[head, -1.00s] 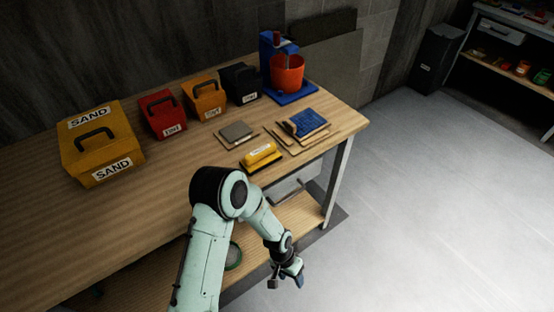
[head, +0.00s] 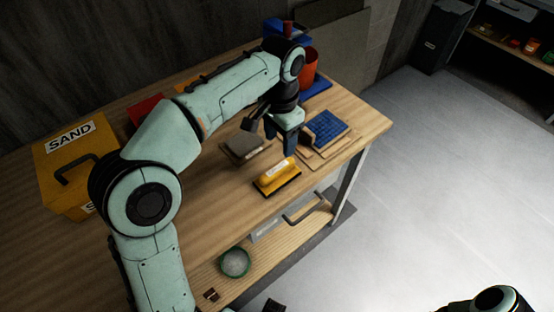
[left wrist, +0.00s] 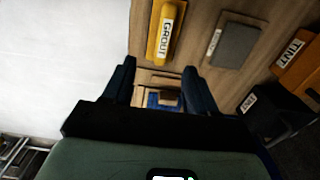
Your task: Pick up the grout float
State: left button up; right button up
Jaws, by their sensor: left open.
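The grout float (head: 277,178) is a yellow handle block on a dark base, lying near the front edge of the wooden workbench. In the left wrist view it shows at the top as a yellow block labelled GROUT (left wrist: 163,35). My left gripper (head: 282,140) hangs over the bench behind the float, between a grey slab and a blue mosaic panel. It points down and is apart from the float. In the left wrist view its two dark fingers (left wrist: 160,85) are spread, with nothing held between them. My right gripper is not in view.
The blue mosaic panel (head: 327,127) lies on boards right of my left gripper. The grey slab (head: 243,147) lies to the left. A yellow SAND box (head: 50,160) and a red bucket (head: 309,68) stand further back. A green-rimmed bowl (head: 234,262) sits on the lower shelf.

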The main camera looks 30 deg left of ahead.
pick_arm(q)
jog(key=b, duration=0.2)
send_over(277, 168)
jog(key=f, duration=0.7)
jog(key=shift+s+d+f, duration=0.2)
jog(key=shift+d+f, duration=0.15)
jog(key=shift+d, duration=0.05)
jog(key=f, duration=0.5)
jog(key=shift+w+a+f, duration=0.2)
jog(key=shift+a+f, duration=0.1)
jog(key=shift+a, duration=0.05)
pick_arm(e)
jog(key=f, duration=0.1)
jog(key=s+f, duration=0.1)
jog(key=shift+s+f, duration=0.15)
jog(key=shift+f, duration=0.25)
pick_arm(q)
grip_shut()
